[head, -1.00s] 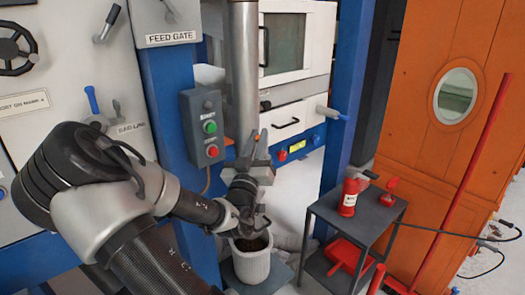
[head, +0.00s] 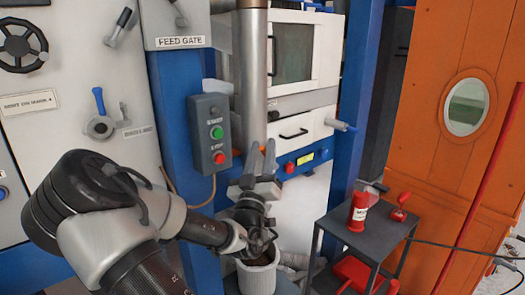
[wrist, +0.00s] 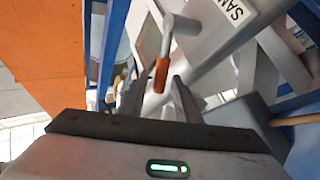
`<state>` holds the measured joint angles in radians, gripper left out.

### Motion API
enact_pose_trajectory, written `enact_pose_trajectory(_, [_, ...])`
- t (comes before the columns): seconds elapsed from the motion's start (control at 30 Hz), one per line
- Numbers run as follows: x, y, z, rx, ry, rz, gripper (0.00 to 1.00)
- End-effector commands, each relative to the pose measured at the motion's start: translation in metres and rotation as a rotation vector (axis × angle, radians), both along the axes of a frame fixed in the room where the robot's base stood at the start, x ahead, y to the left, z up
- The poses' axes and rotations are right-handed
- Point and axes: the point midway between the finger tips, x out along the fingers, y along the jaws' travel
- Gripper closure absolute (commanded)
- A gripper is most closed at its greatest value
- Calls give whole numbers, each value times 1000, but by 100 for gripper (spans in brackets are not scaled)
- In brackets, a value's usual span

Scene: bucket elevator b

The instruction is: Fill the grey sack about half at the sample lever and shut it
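My gripper (head: 261,152) is raised in front of the machine, below the steel pipe, with its fingers pointing up. In the wrist view my gripper (wrist: 158,92) has its two fingers apart. A metal lever with an orange-brown grip (wrist: 161,75) shows between and just beyond the fingertips; contact cannot be told. A partly cut-off label starting "SA" (wrist: 237,12) is beside it. No other sack is clear.
A grey START/STOP box (head: 210,133) is close left of my gripper on a blue post. A dark cart (head: 365,235) with a red canister (head: 358,212) stands to the right. An orange door panel (head: 430,120) is farther right.

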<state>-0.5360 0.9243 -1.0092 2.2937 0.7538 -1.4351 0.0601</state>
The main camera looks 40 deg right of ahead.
Motion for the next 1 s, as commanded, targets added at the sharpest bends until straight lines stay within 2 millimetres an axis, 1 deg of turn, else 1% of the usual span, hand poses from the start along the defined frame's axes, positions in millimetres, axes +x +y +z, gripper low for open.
enact_pose_trajectory(0.3, [0,1,0,0,-3,1,68])
enact_pose_trajectory(0.47, [-9,10,-7,0,-2,1,68])
enact_pose_trajectory(0.57, [-20,22,-16,0,1,2,68])
enact_pose_trajectory(0.9, [-71,75,-58,0,2,2,68])
enact_pose_trajectory(0.97, [-78,83,-60,-3,6,3,68])
enact_pose_trajectory(1.0, [-83,88,-64,-2,5,3,68])
